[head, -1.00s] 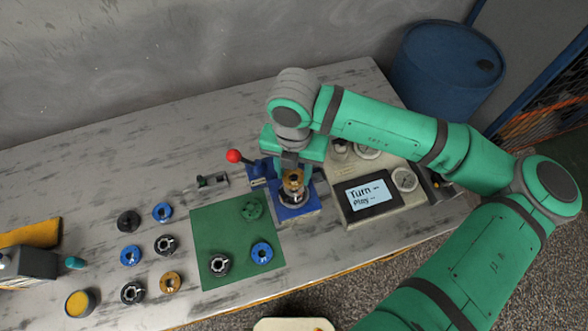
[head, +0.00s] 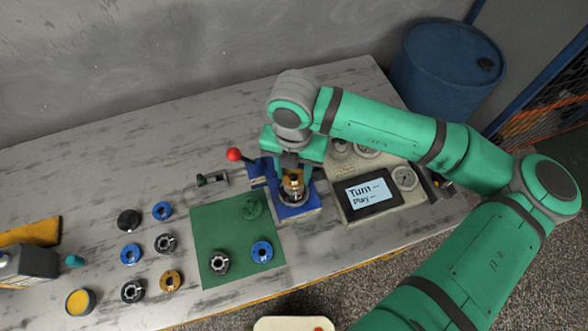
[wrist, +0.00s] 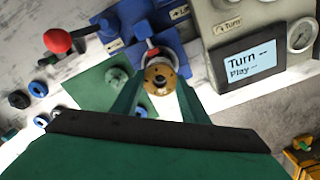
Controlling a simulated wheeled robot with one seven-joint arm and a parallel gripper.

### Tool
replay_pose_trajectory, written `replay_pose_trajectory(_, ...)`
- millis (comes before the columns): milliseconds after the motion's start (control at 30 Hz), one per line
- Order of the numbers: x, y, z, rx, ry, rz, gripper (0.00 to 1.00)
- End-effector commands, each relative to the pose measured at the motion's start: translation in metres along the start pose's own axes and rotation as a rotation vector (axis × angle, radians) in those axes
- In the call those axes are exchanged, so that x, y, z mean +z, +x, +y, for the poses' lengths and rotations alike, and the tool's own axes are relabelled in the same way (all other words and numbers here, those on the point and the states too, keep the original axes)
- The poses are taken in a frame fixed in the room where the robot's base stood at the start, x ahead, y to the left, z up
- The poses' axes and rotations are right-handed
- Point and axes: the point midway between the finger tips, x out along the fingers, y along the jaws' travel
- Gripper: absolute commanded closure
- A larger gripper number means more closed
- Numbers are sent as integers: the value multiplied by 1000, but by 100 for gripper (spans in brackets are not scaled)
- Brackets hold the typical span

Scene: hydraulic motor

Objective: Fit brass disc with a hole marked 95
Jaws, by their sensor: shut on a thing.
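The brass disc (head: 294,187), with a dark centre hole and small holes around it, is held in my gripper (head: 293,179). In the wrist view the disc (wrist: 155,75) sits between the two green fingers (wrist: 160,85), which are shut on it. It is over the round metal seat (head: 297,197) of the blue fixture (head: 305,212). I cannot tell whether the disc touches the seat, since the disc and fingers hide part of it. The marking 95 is not readable.
A red-knobbed lever (head: 234,155) stands left of the fixture. The gauge panel with screen (head: 368,194) is close on the right. A green mat (head: 215,232) holds several rings; another brass ring (head: 171,281) lies among loose rings further left.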

Motion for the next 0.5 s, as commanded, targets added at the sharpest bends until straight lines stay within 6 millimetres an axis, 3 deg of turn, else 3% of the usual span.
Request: replay_pose_trajectory(500, 0, 15, -1, 0, 2, 0, 89)
